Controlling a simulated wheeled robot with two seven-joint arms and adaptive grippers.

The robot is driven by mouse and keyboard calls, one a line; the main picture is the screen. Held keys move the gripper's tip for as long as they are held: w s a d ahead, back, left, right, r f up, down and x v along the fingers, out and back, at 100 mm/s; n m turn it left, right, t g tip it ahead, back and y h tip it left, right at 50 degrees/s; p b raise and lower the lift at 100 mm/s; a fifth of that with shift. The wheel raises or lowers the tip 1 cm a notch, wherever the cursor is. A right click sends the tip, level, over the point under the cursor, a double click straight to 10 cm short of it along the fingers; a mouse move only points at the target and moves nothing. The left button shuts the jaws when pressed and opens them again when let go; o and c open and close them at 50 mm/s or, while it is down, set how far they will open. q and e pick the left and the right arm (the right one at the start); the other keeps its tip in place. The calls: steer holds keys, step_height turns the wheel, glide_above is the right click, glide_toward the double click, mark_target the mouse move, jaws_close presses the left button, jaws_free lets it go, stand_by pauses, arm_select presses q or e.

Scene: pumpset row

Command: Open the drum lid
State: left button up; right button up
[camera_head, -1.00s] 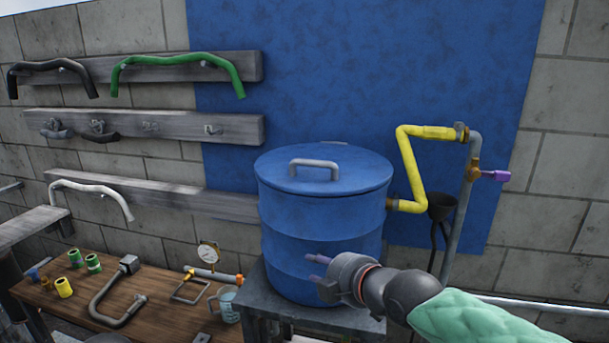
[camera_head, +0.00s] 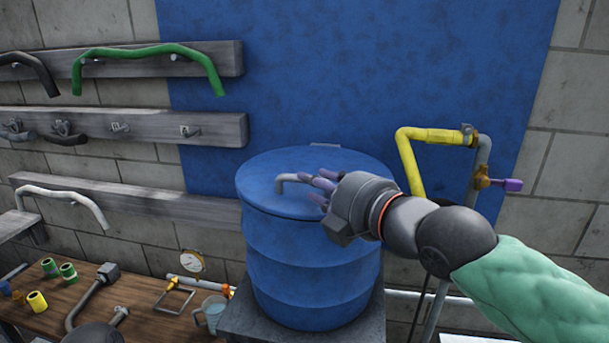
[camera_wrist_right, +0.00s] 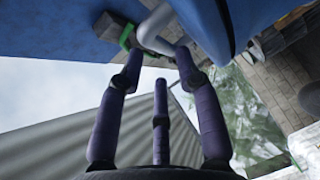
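The blue drum (camera_head: 310,265) stands on a grey stand, and its round blue lid (camera_head: 265,170) is on top, seated flat. The grey lid handle (camera_head: 290,178) rises from the lid, its right part hidden behind my right gripper (camera_head: 319,185). The purple fingers are at the handle, just above the lid. In the right wrist view the gripper (camera_wrist_right: 158,60) has its fingers spread, with the pale handle (camera_wrist_right: 152,28) just past and between the two upper fingertips. Contact cannot be made out. My left gripper is not in view.
A yellow pipe (camera_head: 410,165) and a valve with a purple handle (camera_head: 508,185) stand right of the drum. Hoses hang on wall rails.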

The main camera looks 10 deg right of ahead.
mark_target(305, 198)
steer(key=shift+x, duration=2.2)
steer(key=shift+r, duration=0.1)
jaws_close()
